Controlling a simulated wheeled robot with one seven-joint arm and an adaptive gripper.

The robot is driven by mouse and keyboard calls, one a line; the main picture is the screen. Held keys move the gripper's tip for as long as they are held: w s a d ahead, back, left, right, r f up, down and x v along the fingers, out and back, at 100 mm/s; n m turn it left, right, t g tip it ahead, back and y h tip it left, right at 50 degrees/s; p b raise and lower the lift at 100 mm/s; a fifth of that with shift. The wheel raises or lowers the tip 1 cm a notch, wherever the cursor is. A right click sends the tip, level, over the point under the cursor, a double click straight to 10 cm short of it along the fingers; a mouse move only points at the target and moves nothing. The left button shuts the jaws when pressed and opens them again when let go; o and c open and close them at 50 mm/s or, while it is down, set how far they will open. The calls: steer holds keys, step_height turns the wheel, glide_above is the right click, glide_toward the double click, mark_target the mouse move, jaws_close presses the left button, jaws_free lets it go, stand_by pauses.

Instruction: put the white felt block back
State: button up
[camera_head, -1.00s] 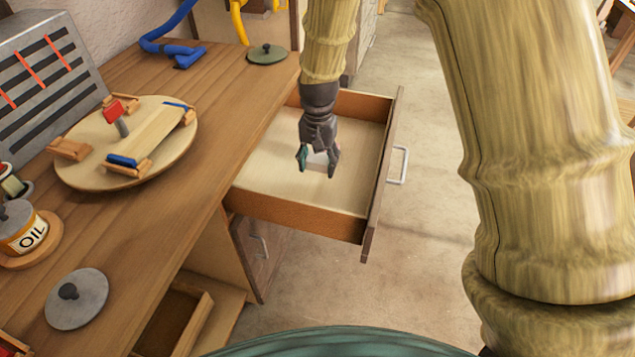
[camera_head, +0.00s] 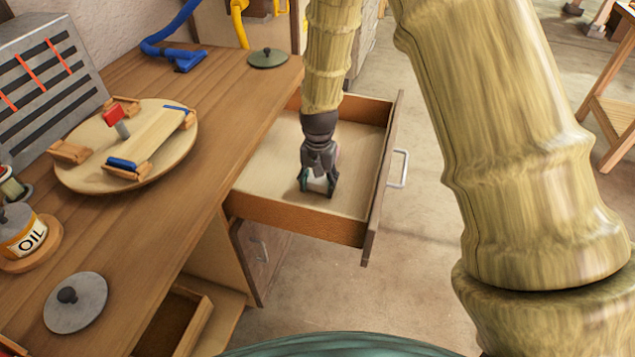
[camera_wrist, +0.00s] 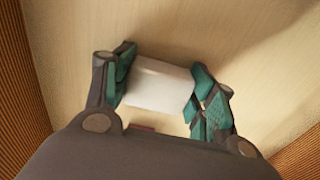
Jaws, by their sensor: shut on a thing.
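The white felt block (camera_wrist: 160,84) sits between the two green-padded fingers of my gripper (camera_wrist: 158,92) in the wrist view. In the head view my gripper (camera_head: 317,190) points down inside the open drawer (camera_head: 290,209), near its front-left part, and is shut on the block. Only a small pale part of the block (camera_head: 318,185) shows there between the fingers. The block is at or just above the drawer floor; I cannot tell whether it touches.
The drawer's low walls surround my gripper, and its floor is otherwise bare where visible. A handle (camera_head: 398,168) is on the drawer front.

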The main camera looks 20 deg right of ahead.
mark_target(318, 180)
steer(key=shift+s+f, duration=0.1)
steer(key=shift+f, duration=0.2)
steer(key=o, duration=1)
steer(key=shift+f, duration=0.1)
steer(key=shift+c, duration=0.2)
steer(key=shift+o, duration=0.5)
steer(key=shift+f, duration=0.15)
steer(key=shift+r, duration=0.25)
step_height(318, 180, up, 13)
steer(key=shift+f, duration=0.15)
